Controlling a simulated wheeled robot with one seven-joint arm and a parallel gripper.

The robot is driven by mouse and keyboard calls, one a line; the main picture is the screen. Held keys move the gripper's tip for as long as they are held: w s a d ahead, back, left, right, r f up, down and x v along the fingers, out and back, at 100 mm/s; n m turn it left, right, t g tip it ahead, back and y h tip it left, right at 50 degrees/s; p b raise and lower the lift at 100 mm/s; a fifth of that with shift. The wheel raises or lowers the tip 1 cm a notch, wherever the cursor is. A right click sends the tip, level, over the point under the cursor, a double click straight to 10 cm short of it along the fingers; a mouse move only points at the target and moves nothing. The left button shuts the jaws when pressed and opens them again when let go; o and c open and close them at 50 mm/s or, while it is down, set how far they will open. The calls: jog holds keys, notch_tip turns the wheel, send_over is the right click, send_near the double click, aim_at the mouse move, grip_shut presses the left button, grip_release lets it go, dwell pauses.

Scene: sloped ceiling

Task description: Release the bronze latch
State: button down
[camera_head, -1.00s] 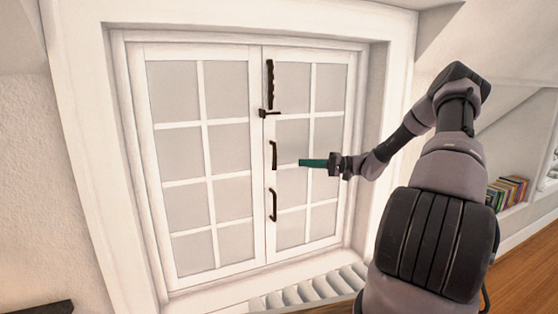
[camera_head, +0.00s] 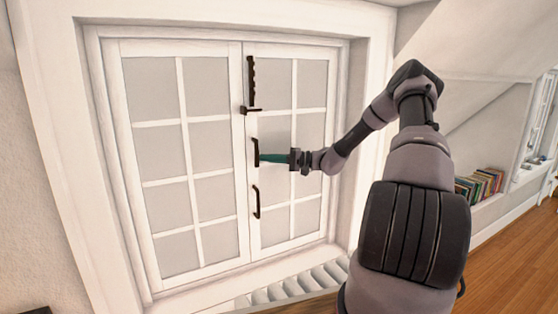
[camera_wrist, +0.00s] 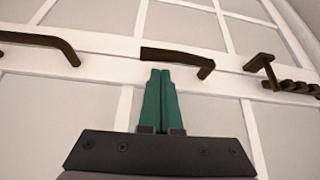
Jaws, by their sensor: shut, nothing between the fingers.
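The dark bronze latch (camera_head: 251,82) is on the upper part of the right window sash, beside the centre seam. Its wavy lever stands upright above a small catch (camera_head: 246,110). In the wrist view the latch (camera_wrist: 285,82) is at the right edge, partly cut off. A dark middle handle (camera_head: 255,152) is below it; it also shows in the wrist view (camera_wrist: 178,58). My gripper (camera_head: 264,158) has green fingers, shut and empty, pointing at the window. Its tips (camera_wrist: 160,72) are close to the middle handle and below the latch. I cannot tell whether they touch the handle.
A lower handle (camera_head: 257,202) is on the same sash. The white double window (camera_head: 240,262) appears closed, in a deep white frame. A white slatted piece (camera_head: 300,282) lies below it. Books (camera_head: 480,186) stand on a ledge at the right. Wooden floor (camera_head: 510,255) is open at the right.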

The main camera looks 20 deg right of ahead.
jog(key=shift+x, duration=0.95)
jog(key=shift+s+d+m+h, duration=0.1)
jog(key=shift+s+m+h, duration=0.35)
jog(key=shift+m, duration=0.25)
jog(key=s+d+r+m+g+h, duration=0.1)
jog(key=s+r+m+g+h, duration=0.3)
jog(key=m, duration=0.5)
jog(key=shift+s+r+g, duration=0.45)
jog(key=shift+s+g, duration=0.55)
jog(key=shift+s, duration=0.2)
jog(key=shift+d+r, duration=0.1)
jog(key=shift+d, duration=0.05)
